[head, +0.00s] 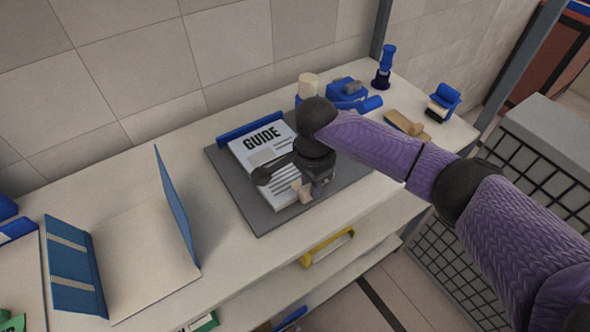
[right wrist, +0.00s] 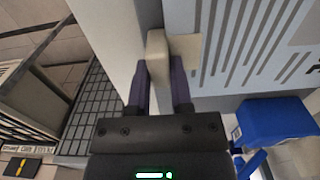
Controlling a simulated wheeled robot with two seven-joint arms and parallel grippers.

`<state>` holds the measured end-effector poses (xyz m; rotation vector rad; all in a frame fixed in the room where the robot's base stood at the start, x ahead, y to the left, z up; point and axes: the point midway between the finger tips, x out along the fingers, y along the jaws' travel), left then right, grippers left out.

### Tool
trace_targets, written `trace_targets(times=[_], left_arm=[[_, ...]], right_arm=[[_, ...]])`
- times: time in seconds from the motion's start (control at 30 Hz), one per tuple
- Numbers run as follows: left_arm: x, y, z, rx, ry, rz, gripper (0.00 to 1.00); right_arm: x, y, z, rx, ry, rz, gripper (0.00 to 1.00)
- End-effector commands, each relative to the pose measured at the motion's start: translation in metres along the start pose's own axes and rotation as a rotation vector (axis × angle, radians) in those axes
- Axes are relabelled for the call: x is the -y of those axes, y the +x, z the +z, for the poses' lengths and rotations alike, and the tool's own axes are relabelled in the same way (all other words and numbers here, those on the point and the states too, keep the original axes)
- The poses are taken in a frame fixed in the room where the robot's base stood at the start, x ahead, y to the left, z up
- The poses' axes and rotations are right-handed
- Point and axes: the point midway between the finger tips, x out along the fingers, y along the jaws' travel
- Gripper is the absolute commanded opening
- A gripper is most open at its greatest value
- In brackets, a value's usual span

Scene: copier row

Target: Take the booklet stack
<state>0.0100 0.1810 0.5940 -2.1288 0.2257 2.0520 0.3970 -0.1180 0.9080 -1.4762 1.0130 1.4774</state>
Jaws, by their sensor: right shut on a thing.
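The booklet stack (head: 264,150), white with the word GUIDE on its cover, lies on a grey board (head: 262,220) with a blue stop along the back. My right gripper (head: 304,186) is over the stack's near right part and hides some of it. In the right wrist view, the purple fingers of this gripper (right wrist: 159,82) are shut on an upright beige tab at the edge of the booklet stack (right wrist: 245,50). Whether the stack is lifted off the board I cannot tell. My left gripper is not in view.
An open blue folder-like stand (head: 75,265) is at the left. A blue device (head: 348,93), a blue stamp-like item (head: 384,67) and a blue-and-white dispenser (head: 442,102) stand at the back right. A yellow-handled item (head: 327,246) is on the shelf below.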

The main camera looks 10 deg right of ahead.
Motion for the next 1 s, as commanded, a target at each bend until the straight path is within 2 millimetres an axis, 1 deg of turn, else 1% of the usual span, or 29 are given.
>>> trace_targets(times=[0.2,0.3,0.4,0.53,1.0], left_arm=[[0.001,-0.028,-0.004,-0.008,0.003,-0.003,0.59],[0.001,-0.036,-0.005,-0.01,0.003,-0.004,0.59],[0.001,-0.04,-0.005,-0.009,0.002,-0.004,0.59],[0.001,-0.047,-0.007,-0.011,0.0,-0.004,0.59],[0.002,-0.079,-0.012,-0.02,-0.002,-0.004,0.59]], right_arm=[[0.001,-0.058,0.0,0.001,0.0,-0.008,0.0],[0.001,-0.081,0.0,0.0,0.0,-0.008,0.0],[0.001,-0.095,0.0,0.001,0.001,-0.006,0.0],[0.001,-0.105,0.0,0.001,0.001,-0.004,0.0],[0.001,-0.122,0.0,0.002,0.001,-0.004,0.0]])
